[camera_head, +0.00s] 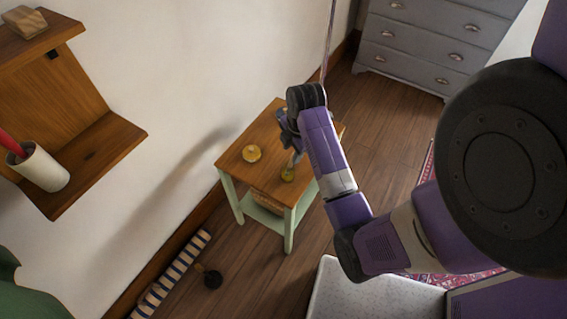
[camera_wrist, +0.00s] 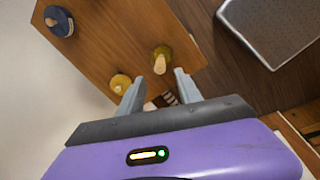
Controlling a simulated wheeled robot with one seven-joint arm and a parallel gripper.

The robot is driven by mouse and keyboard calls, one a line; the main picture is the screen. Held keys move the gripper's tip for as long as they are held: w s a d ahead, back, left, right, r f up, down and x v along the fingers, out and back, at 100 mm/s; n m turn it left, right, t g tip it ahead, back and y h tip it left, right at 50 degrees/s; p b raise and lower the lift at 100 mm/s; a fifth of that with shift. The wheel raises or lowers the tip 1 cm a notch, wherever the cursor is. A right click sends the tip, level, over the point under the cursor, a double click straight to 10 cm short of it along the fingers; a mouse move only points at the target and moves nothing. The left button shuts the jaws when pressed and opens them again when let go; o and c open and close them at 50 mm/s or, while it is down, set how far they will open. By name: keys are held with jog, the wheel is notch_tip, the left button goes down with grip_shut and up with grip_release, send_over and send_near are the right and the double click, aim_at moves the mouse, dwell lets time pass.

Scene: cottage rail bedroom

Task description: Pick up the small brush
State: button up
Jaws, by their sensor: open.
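The wooden side table (camera_head: 238,172) has pale green legs, and its top fills much of the wrist view (camera_wrist: 105,45). A small olive piece with a pale wooden handle (camera_wrist: 162,60) stands near the table's edge; it also shows in the head view (camera_head: 288,174). A dark blue round piece with a wooden knob (camera_wrist: 59,21) lies at the upper left of the wrist view. I cannot tell for sure which of these two is the small brush. My gripper (camera_wrist: 158,90) is open and empty; in the head view (camera_head: 294,148) it is over the table.
A yellow round thing (camera_head: 251,154) lies on the table, close to my left finger in the wrist view (camera_wrist: 120,83). The wall is left of the table, and a grey chest of drawers (camera_head: 420,45) is behind.

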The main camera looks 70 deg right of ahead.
aim_at(291, 168)
jog(key=shift+w+d+f, duration=0.1)
jog(key=shift+d+f, duration=0.1)
jog(key=shift+f, duration=1.05)
jog(key=shift+d+f, duration=0.25)
jog(key=shift+f, duration=1.05)
jog(key=shift+w+d+f, duration=0.1)
jog(key=shift+d+f, duration=0.1)
jog(key=shift+f, duration=1.05)
grip_shut()
